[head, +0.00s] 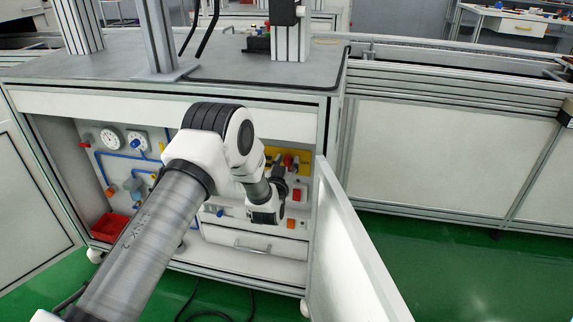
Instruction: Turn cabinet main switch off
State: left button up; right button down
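The open cabinet (231,284) stands under the grey bench. Inside its back panel, a yellow plate (270,153) with a red part (288,161) looks like the main switch. Its handle position cannot be made out. My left arm reaches in from the lower left and covers the middle of the panel. My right gripper is not in view.
The cabinet door (352,250) stands open on the right, close to my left wrist. Gauges (111,139), blue tubing and valves fill the panel's left side. A red bin (109,227) sits low left. A drawer (255,240) lies below. A cable (215,317) lies on the green floor.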

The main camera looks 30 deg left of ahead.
pick_arm(q)
grip_shut()
jog(key=shift+r+n, duration=0.1)
jog(key=shift+n, duration=0.3)
jog(key=n, duration=0.2)
jog(key=shift+a+n, duration=0.25)
jog(key=shift+n, duration=0.05)
jog(key=n, duration=0.6)
jog(key=a+n+b, duration=0.1)
jog(key=n, duration=0.2)
jog(key=shift+s+f, duration=0.15)
jog(key=shift+f, duration=0.25)
jog(key=n, duration=0.2)
jog(key=n+b, duration=0.1)
jog(key=n, duration=0.2)
jog(key=shift+f+n+b, duration=0.3)
jog(key=shift+b, duration=0.05)
